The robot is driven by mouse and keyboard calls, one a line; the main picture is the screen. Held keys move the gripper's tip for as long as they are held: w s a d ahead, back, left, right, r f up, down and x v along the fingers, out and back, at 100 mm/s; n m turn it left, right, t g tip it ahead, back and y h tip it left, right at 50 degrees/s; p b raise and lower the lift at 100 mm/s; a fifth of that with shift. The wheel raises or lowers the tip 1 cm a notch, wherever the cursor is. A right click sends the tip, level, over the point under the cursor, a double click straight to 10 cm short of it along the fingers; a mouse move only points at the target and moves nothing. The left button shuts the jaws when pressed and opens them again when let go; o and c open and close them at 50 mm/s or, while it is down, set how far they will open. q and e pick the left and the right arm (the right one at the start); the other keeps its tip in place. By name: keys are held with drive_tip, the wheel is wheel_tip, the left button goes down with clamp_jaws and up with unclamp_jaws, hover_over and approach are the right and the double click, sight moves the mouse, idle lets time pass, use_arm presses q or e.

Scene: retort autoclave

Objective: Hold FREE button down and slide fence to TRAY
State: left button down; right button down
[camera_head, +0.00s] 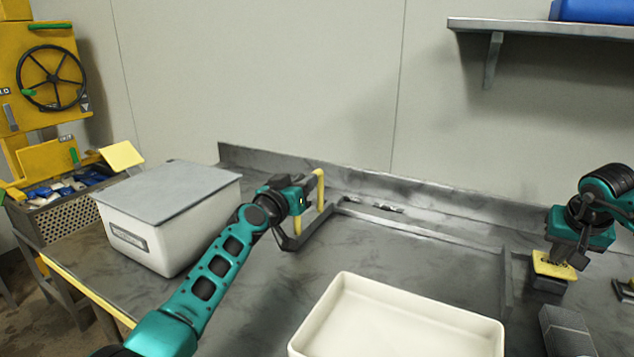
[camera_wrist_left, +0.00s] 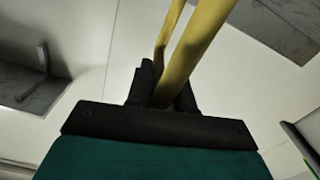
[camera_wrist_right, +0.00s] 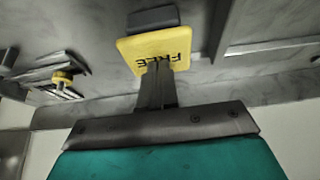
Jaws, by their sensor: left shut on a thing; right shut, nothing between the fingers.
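The fence (camera_head: 420,230) is a grey frame on the bench with a yellow upright handle (camera_head: 320,188) at its left end. My left gripper (camera_head: 306,196) is shut on the handle; the yellow bar also shows between its fingers in the left wrist view (camera_wrist_left: 185,75). The yellow FREE button (camera_head: 555,264) sits on a dark base at the right of the bench. My right gripper (camera_head: 575,255) is shut and empty, its fingertips at the button plate. In the right wrist view the tips overlap the plate (camera_wrist_right: 160,52); how far it is pressed I cannot tell.
A cream tray (camera_head: 330,300) stands at the front middle, inside the fence's span. A lidded white box (camera_head: 165,235) stands at the left of the bench. A grey block (camera_head: 565,330) lies front right. A low wall (camera_head: 270,165) runs along the back.

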use_arm(q)
drive_tip(key=s+d, duration=0.4)
drive_tip(key=d, duration=0.3)
drive_tip(key=c, duration=1.1)
unclamp_jaws()
drive_tip(key=shift+w, duration=0.1)
drive_tip(key=v, duration=1.2)
